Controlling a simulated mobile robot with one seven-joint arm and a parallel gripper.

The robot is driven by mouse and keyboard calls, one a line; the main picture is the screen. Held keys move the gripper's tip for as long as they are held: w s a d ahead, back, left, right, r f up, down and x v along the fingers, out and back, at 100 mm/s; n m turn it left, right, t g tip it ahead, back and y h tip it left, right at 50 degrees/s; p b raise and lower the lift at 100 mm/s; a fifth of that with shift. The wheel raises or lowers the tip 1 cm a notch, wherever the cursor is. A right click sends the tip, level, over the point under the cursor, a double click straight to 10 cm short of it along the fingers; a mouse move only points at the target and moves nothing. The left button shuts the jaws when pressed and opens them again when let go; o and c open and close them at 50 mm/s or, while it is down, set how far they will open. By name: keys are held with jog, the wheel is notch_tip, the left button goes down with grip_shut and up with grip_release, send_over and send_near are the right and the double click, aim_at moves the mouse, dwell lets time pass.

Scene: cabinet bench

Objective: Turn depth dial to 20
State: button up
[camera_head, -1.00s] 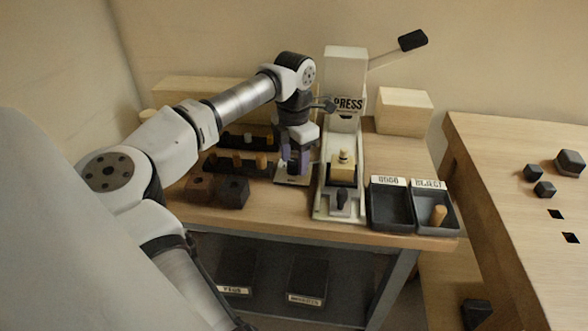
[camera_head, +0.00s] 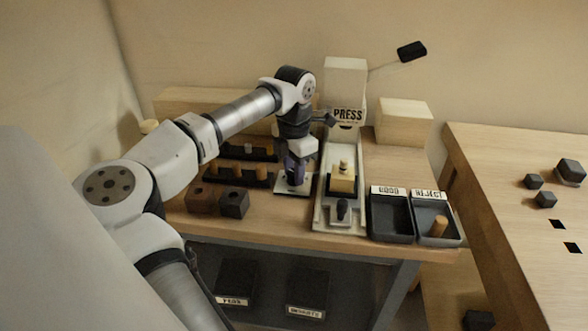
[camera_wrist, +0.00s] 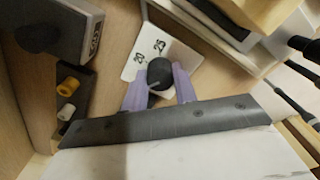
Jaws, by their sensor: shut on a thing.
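The depth dial (camera_wrist: 160,74) is a dark round knob with a pale pointer line, on a white plate (camera_wrist: 137,69) with printed numbers. In the head view, my gripper (camera_head: 295,178) points down at the white plate (camera_head: 293,190), left of the press (camera_head: 345,90). There the fingers hide the knob.
The press base (camera_head: 325,215) stands close on the right, with a block and peg on it. Trays marked GOOD (camera_head: 390,222) and REJECT (camera_head: 437,222) are at the right.

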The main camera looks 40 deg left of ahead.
jog(key=m+p, duration=0.1)
jog(key=m, duration=0.4)
jog(key=m+p, duration=0.1)
jog(key=m, duration=0.5)
jog(key=shift+p, duration=0.3)
jog(key=shift+m, duration=0.3)
jog(key=o, duration=1)
notch_tip(320, 180, up, 14)
jog(key=shift+f+b, duration=0.1)
jog(key=shift+b, duration=0.2)
